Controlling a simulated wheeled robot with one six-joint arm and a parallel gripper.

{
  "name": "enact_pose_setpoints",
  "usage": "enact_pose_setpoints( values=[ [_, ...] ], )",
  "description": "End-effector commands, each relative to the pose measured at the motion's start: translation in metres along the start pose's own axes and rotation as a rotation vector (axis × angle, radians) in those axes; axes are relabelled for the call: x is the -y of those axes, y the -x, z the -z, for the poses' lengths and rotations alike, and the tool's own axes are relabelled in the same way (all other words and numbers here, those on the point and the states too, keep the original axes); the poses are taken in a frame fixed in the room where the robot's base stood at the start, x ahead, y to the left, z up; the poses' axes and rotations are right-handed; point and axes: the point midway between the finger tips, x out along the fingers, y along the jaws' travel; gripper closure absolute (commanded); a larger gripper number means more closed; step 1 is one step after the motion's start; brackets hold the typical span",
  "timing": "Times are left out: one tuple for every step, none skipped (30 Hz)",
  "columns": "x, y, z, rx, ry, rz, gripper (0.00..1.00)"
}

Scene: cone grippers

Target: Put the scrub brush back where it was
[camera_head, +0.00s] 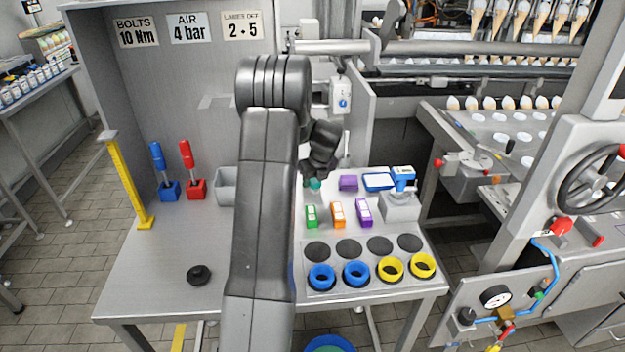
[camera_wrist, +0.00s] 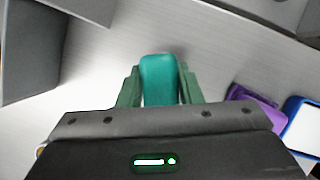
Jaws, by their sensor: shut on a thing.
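My gripper (camera_wrist: 160,88) is shut on the scrub brush (camera_wrist: 161,78), whose teal, rounded part shows between the two green fingers in the wrist view. In the head view a small teal part of the brush (camera_head: 315,184) shows below my dark wrist, over the back middle of the grey table. Its lower end is too small to make out, and I cannot tell whether it touches the table. My arm hides part of the tabletop to the left of it.
A grey bin (camera_head: 226,184) stands left of my arm. A purple block (camera_head: 348,182) and a blue-rimmed pad (camera_head: 378,180) lie right of the brush. Green (camera_head: 311,216), orange (camera_head: 337,214) and purple (camera_head: 363,212) blocks stand in front. The left front tabletop is mostly clear.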

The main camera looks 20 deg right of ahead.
Motion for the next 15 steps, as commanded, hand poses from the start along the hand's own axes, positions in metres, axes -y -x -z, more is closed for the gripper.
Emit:
enact_pose_setpoints(
  values=[
    [0.0001, -0.0004, 0.0001, 0.000, 0.000, 0.000, 0.86],
    [0.0000, -0.0011, 0.0004, 0.000, 0.000, 0.000, 0.86],
    [0.0000, -0.0024, 0.0010, 0.000, 0.000, 0.000, 0.86],
    [0.0000, -0.0034, 0.0014, -0.001, 0.000, 0.000, 0.86],
    [-0.0001, -0.0025, 0.0010, 0.000, 0.000, 0.000, 0.62],
    [-0.0001, -0.0024, 0.0010, 0.000, 0.000, 0.000, 0.54],
    [-0.0001, -0.0024, 0.0010, 0.000, 0.000, 0.000, 0.48],
    [-0.0001, -0.0024, 0.0010, 0.000, 0.000, 0.000, 0.46],
    [-0.0001, -0.0023, 0.0009, 0.000, 0.000, 0.000, 0.46],
    [-0.0001, -0.0023, 0.0009, 0.000, 0.000, 0.000, 0.46],
    [-0.0001, -0.0023, 0.0009, 0.000, 0.000, 0.000, 0.46],
    [-0.0001, -0.0023, 0.0009, 0.000, 0.000, 0.000, 0.46],
    [-0.0001, -0.0022, 0.0009, 0.000, 0.000, 0.000, 0.46],
    [-0.0001, -0.0022, 0.0008, 0.000, 0.000, 0.000, 0.46],
    [0.0000, -0.0019, 0.0007, 0.000, 0.000, 0.000, 0.46]
  ],
)
